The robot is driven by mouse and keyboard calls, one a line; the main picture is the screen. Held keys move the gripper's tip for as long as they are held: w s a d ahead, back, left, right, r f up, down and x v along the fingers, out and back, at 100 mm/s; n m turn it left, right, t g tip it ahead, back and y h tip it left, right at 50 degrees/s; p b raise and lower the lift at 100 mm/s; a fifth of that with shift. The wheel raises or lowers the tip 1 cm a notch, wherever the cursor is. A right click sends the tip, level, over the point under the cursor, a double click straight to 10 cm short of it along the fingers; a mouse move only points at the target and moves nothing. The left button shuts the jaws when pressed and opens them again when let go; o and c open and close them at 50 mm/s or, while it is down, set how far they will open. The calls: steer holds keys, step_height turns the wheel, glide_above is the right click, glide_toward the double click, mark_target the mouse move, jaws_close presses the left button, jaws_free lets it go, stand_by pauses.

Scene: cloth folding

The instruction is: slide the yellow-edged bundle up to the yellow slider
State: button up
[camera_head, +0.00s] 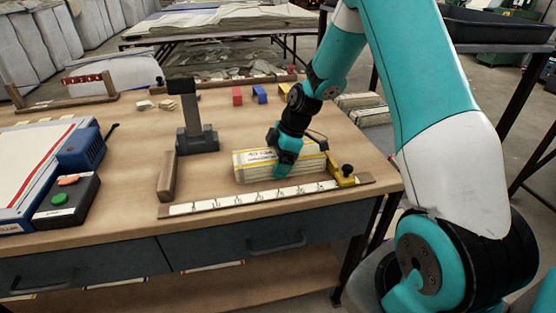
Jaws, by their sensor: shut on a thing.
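The yellow-edged bundle (254,170) lies on the wooden bench top, just behind a marked white ruler strip (250,199). It is a pale stack with yellow edges and a label with writing. My gripper (282,170) is down at the bundle's right half and shut on it; the fingertips are partly hidden. The yellow slider (342,174) with a black knob stands at the right end of the ruler. The bundle's right end is very close to the slider. I cannot tell whether they touch.
A wooden block (167,177) stands at the ruler's left end. A dark grey stand (197,139) is behind it. A box with green and orange buttons (66,200) is at the left. Red (237,96) and blue (259,93) pieces lie farther back.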

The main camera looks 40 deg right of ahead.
steer(key=o, duration=0.9)
steer(key=shift+a, duration=0.1)
steer(key=shift+c, duration=0.2)
steer(key=v, duration=1.7)
steer(key=shift+w+r+p, duration=0.15)
steer(key=shift+r+p, duration=0.05)
steer(key=shift+p, duration=0.15)
